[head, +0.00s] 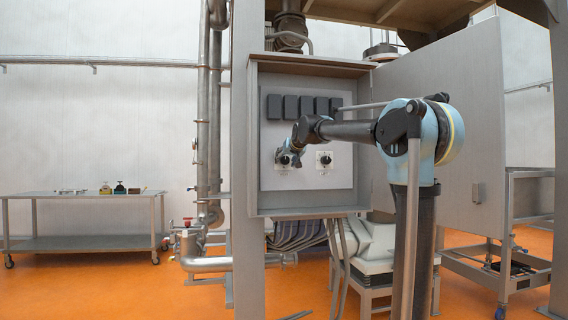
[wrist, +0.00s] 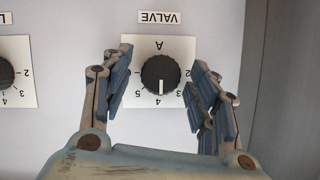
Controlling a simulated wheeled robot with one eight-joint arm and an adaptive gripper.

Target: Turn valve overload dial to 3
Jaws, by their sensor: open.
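The valve overload dial (wrist: 160,73) is a black round knob on a white square plate with numbers, under an upside-down label reading VALVE (wrist: 160,17). Its white pointer line points straight down in the wrist view. My gripper (wrist: 158,90) is open, with one blue-padded finger on each side of the knob and visible gaps between pads and knob. In the head view my gripper (head: 286,158) is at the left dial of the panel and partly covers it.
A second dial (wrist: 5,72) on its own plate is at the left edge of the wrist view; it shows right of my gripper in the head view (head: 325,160). Several black blocks (head: 306,106) line the panel top. The cabinet's side wall (wrist: 290,90) is close on the right.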

